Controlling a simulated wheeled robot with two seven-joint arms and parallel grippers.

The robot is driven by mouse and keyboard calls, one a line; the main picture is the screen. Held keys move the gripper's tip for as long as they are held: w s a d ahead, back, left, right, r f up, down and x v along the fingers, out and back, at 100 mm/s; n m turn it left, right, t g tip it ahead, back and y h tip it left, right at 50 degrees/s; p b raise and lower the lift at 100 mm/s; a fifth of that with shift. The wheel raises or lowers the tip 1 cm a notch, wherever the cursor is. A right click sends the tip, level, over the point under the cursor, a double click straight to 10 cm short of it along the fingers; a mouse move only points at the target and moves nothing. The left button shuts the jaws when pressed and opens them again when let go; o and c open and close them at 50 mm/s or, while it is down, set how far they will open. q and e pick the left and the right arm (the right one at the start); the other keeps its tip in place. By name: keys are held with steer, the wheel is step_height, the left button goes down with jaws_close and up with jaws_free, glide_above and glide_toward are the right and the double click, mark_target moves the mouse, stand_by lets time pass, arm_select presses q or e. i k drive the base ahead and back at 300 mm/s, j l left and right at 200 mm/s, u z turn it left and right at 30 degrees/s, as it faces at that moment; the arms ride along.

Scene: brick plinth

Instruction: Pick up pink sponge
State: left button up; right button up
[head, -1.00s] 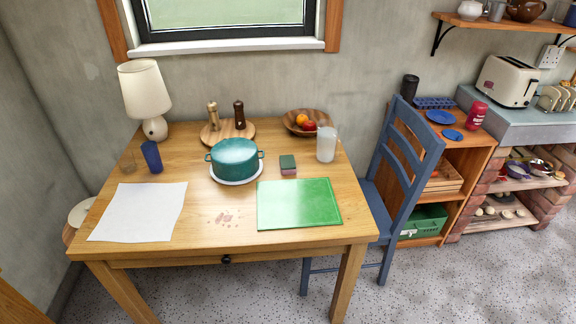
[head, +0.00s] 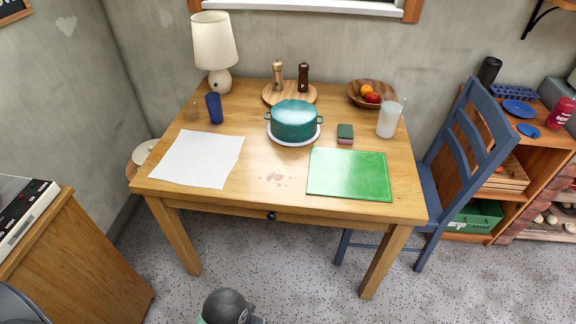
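The sponge (head: 345,134) is a small block with a dark green top and a pink lower part. It sits on the wooden table (head: 240,198), right of the teal pot (head: 293,121) and just behind the green cutting board (head: 348,174). A frosted jug (head: 388,119) stands to its right. Nothing covers the sponge in the head view. No fingers of either gripper show in this view.
A white sheet (head: 197,159) lies at the table's left, with reddish stains (head: 274,178) near the front edge. A fruit bowl (head: 362,97) stands behind the sponge. A blue chair (head: 463,150) stands at the table's right side.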

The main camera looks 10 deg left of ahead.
mark_target(344, 131)
steer(key=l+u, duration=0.1)
steer(key=u, duration=1.1)
steer(key=l+u, duration=0.35)
steer(key=k+l+u, duration=0.2)
steer(key=l+u, duration=0.15)
steer(key=l, duration=0.2)
steer(key=k+l+u, duration=0.15)
steer(key=l+u, duration=0.25)
steer(key=k+l+u, duration=0.5)
steer(key=l+u, duration=0.2)
